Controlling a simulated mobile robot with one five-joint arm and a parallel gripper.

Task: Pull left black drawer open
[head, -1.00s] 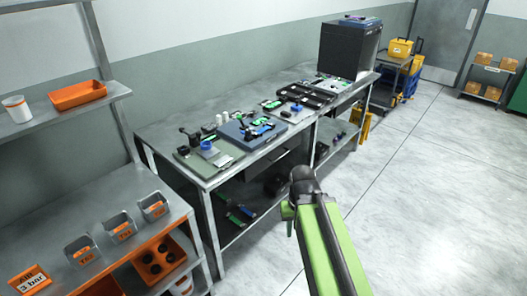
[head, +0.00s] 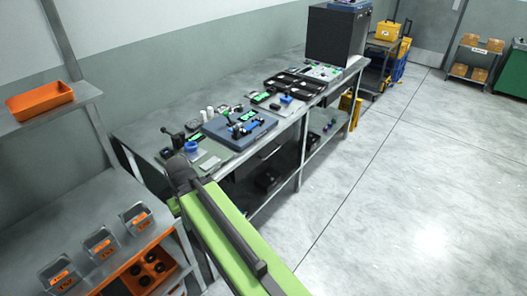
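The left black drawer (head: 268,152) is under the near section of the metal workbench. Its dark front shows just below the tabletop edge and looks closed. My green arm crosses the lower middle of the head view and hides the lower left part of the bench. The arm's dark joint is in front of the bench's near left corner, left of the drawer. My gripper's fingers do not show; they are hidden beyond the joint.
The workbench top (head: 150,128) holds a blue tray (head: 240,128), a black organiser (head: 293,84) and small parts. A shelf unit with grey bins (head: 100,243) stands at the near left. Open floor (head: 400,180) lies to the right.

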